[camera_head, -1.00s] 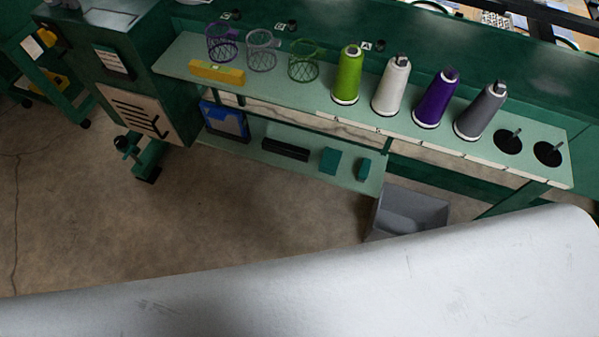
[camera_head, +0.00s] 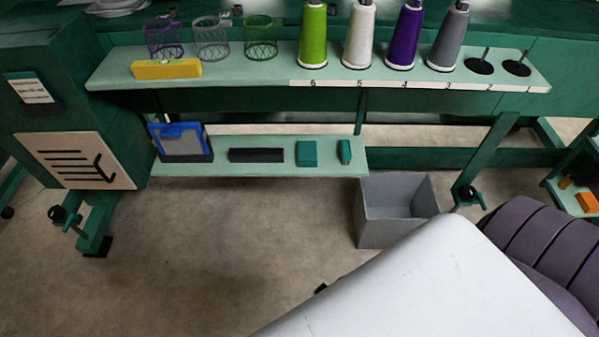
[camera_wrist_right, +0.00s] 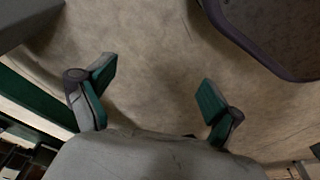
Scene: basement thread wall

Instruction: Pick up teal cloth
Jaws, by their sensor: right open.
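Two small teal items lie on the lower pale green shelf (camera_head: 230,170). The flat, squarish teal one (camera_head: 306,153) looks like the folded cloth. The narrower teal one (camera_head: 344,152) stands to its right, and I cannot tell for sure which is cloth. My right gripper (camera_wrist_right: 157,88) is open and empty in the right wrist view, its two green-padded fingers wide apart over bare floor. No teal cloth shows between the fingers. My left gripper is not in view.
A grey bin (camera_head: 397,212) stands on the floor right of the lower shelf. A blue clipboard (camera_head: 181,139) and a black block (camera_head: 256,155) share that shelf. The upper shelf (camera_head: 245,75) overhangs, with thread cones, baskets and a yellow box (camera_head: 166,69). A dark ribbed seat (camera_head: 545,245) is at right.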

